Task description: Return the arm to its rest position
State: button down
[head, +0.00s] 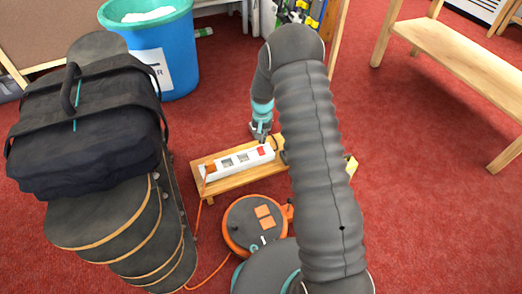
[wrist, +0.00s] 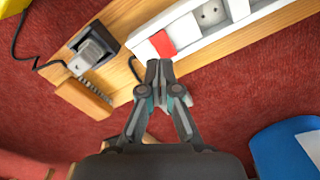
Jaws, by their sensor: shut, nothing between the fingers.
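The strip lies on a low wooden board (head: 225,180). An orange plug (head: 210,168) sits in its left end. My arm hides part of the board's right end.
An orange and black cable reel (head: 240,228) lies on the red carpet beside my arm. A black bag (head: 90,135) rests on stacked skateboards (head: 110,225) at the left. A blue bin (head: 178,55) stands behind. A wooden bench (head: 460,60) is at the right, with clear carpet before it.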

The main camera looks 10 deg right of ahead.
dwell(0.6)
jog(key=s+r+n+g, duration=0.2)
jog(key=s, duration=0.6)
jog(key=s+r+t+p, duration=0.2)
jog(key=s+r, duration=0.7)
jog(key=r, duration=0.5)
jog(key=s+r+n+t+p, duration=0.1)
jog(key=s+r+t, duration=0.2)
jog(key=s+r, duration=0.7)
jog(key=s+r+t+p, duration=0.2)
jog(key=s+r, duration=0.7)
jog(key=r, duration=0.8)
jog(key=shift+s+r+n+t+p, duration=0.25)
jog(key=shift+r+n+t+p, duration=0.05)
jog(key=shift+r+n, duration=0.1)
